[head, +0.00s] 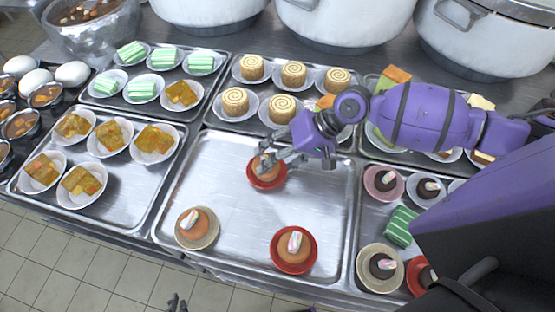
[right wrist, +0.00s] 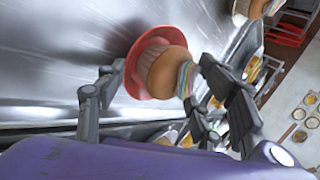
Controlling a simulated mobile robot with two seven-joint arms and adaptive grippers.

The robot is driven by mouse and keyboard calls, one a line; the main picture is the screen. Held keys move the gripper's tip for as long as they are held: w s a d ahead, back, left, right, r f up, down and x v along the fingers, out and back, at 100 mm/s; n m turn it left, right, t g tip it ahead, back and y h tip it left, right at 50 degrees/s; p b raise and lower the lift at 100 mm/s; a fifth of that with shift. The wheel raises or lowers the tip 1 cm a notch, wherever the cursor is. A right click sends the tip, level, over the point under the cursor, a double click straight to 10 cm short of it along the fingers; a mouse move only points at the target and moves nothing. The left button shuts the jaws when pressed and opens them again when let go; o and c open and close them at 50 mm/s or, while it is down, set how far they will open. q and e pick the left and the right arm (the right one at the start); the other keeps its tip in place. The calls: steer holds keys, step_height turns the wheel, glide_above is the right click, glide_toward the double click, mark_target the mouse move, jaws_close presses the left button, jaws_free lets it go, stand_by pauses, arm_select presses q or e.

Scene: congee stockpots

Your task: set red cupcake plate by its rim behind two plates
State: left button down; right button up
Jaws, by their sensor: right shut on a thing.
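The red plate with a cupcake (head: 267,182) is at the back middle of the large tray (head: 205,160). My right gripper (head: 274,163) is over it, shut on its rim, and partly covers the cupcake. In the right wrist view the red plate (right wrist: 133,62) is between the fingers of my right gripper (right wrist: 165,90), tilted in that picture. Whether it touches the tray is unclear. Two cupcake plates stand in front of it: a beige plate (head: 197,242) at left and another red plate (head: 293,266) at right. Dark tips at the bottom edge look like my left gripper (head: 178,303).
Trays of cake plates (head: 92,160) and roll-cake plates (head: 293,75) stand left and behind. A tray of dark cupcakes (head: 382,265) is at right. Large pots (head: 345,20) line the back.

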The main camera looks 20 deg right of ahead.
steer(key=o, duration=1.3)
steer(key=v, duration=1.2)
